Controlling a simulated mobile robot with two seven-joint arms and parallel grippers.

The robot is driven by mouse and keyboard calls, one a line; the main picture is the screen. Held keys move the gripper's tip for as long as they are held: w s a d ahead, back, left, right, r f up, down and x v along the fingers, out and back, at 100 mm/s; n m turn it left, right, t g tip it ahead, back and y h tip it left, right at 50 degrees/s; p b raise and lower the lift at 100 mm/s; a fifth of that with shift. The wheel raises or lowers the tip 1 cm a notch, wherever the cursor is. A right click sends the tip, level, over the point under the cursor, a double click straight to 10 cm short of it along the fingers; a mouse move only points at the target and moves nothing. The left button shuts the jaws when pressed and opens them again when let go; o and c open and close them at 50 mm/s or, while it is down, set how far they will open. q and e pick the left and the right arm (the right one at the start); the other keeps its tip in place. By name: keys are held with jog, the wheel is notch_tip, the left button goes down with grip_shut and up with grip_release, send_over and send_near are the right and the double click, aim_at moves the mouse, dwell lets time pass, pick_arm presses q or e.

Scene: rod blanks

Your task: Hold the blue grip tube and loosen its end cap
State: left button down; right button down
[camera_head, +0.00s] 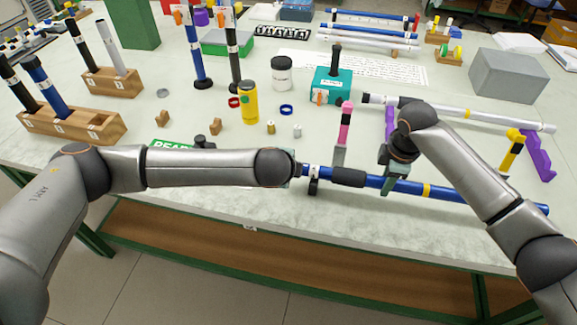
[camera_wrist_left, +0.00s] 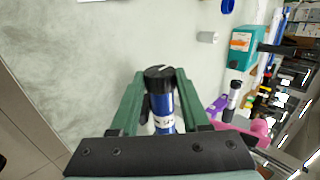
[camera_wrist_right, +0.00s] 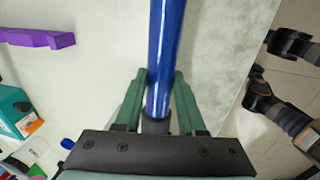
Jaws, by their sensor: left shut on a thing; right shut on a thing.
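The blue grip tube (camera_head: 456,195) lies lengthwise near the front edge of the table, with a black sleeve and a yellow band. My right gripper (camera_head: 389,185) is shut around the tube between the sleeve and the band. The right wrist view shows the blue shaft (camera_wrist_right: 165,45) between the green fingers. The black end cap (camera_wrist_left: 159,75) shows in the left wrist view, beside a white label on the blue tube. My left gripper (camera_wrist_left: 158,88) is shut on this capped end. In the head view, my left arm hides the cap and most of that gripper.
A pink-handled tool (camera_head: 345,125) stands just behind the tube. Purple supports (camera_head: 538,158) and a white tube (camera_head: 480,113) lie behind and right. A teal box (camera_head: 332,86), yellow bottle (camera_head: 250,102) and wooden racks (camera_head: 75,128) stand farther back or left.

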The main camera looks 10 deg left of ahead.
pick_arm(q)
jog(key=shift+w+a+r+g, duration=0.1)
jog(key=shift+w+g, duration=0.1)
jog(key=shift+g, duration=1.05)
jog(key=shift+w+r+g, duration=0.1)
jog(key=shift+w+g, duration=0.1)
jog(key=shift+g, duration=1.05)
jog(key=shift+c, duration=1.8)
grip_release()
jog(key=v, duration=1.2)
jog(key=shift+w, duration=0.15)
pick_arm(e)
jog(key=shift+f, duration=0.5)
